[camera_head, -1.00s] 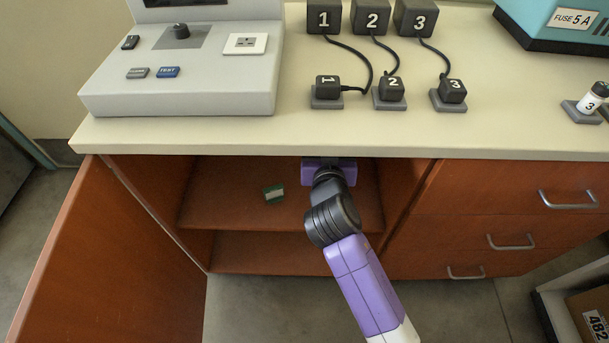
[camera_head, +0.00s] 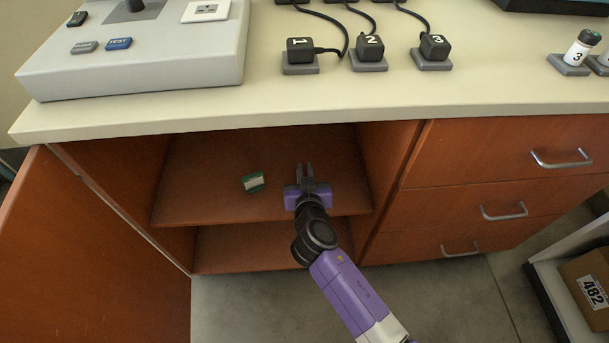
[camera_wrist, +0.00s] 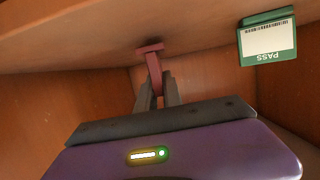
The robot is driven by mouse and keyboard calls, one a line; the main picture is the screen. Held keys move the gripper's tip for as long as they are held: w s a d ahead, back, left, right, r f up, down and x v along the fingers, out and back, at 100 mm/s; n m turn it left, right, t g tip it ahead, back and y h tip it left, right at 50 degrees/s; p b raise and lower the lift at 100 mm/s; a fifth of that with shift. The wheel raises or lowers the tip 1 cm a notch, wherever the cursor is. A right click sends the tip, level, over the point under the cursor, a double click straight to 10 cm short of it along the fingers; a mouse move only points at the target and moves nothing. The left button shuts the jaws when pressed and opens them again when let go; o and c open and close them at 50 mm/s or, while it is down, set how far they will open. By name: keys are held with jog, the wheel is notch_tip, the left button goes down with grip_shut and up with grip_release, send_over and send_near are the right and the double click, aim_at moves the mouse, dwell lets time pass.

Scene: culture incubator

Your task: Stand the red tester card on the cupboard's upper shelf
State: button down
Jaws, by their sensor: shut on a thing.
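The cupboard's upper shelf (camera_head: 205,203) lies in the open cupboard below the counter. My gripper (camera_head: 306,172) reaches in over the right part of this shelf. In the wrist view, which shows the scene upside down, my gripper (camera_wrist: 158,88) is shut on the red tester card (camera_wrist: 154,72). The card is seen nearly edge-on, with its wider foot (camera_wrist: 150,48) toward the shelf surface. I cannot tell whether the foot touches the shelf. In the head view the red card cannot be made out between the fingers.
A green card (camera_head: 253,181) marked PASS stands on the upper shelf left of my gripper; it also shows in the wrist view (camera_wrist: 268,40). The cupboard door (camera_head: 80,250) hangs open at left. The counter edge (camera_head: 300,117) overhangs above. Drawers (camera_head: 500,165) are at right.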

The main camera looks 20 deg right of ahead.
jog(key=shift+f, duration=0.35)
jog(key=shift+f, duration=0.2)
jog(key=c, duration=1.5)
grip_release()
jog(key=shift+r, duration=0.1)
jog(key=shift+r, duration=0.1)
jog(key=p+v, duration=0.1)
jog(key=v, duration=1.1)
jog(key=shift+p, duration=0.35)
